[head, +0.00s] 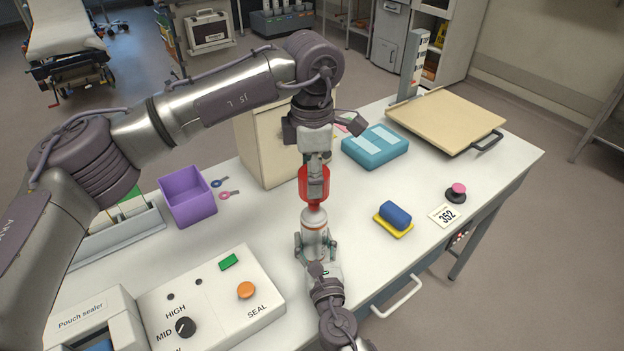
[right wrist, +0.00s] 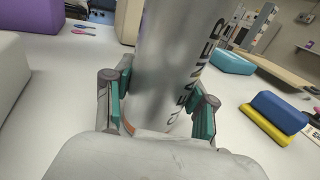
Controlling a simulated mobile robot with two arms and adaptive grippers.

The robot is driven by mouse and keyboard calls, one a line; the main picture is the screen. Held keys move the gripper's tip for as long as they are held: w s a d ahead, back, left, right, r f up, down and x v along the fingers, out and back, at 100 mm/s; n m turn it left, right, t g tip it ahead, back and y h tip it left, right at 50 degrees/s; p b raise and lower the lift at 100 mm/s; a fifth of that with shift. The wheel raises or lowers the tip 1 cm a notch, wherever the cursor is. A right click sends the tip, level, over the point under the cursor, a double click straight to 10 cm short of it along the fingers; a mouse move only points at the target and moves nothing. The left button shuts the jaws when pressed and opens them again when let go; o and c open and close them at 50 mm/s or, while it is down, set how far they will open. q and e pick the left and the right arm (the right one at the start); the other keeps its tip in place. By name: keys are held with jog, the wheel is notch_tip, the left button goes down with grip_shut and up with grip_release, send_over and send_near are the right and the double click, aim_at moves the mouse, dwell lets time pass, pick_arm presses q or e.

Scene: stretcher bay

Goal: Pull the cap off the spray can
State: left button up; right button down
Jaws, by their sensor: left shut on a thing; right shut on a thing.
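The spray can (head: 314,222) stands upright on the white table; its silver body with the word CLEANER fills the middle of the right wrist view (right wrist: 175,65). My right gripper (head: 315,248) is shut around the can's lower body, with one finger on each side of it in the right wrist view (right wrist: 160,100). The red cap (head: 304,186) is over the can's top. My left gripper (head: 316,180) comes down from above and is shut on the cap. A narrow reddish part shows between cap and can; I cannot tell whether they still touch.
A cream box (head: 262,148) stands close behind the cap. A purple bin (head: 187,197) is at left, the pouch sealer panel (head: 215,300) at front left.

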jog(key=shift+c, duration=1.4)
grip_release()
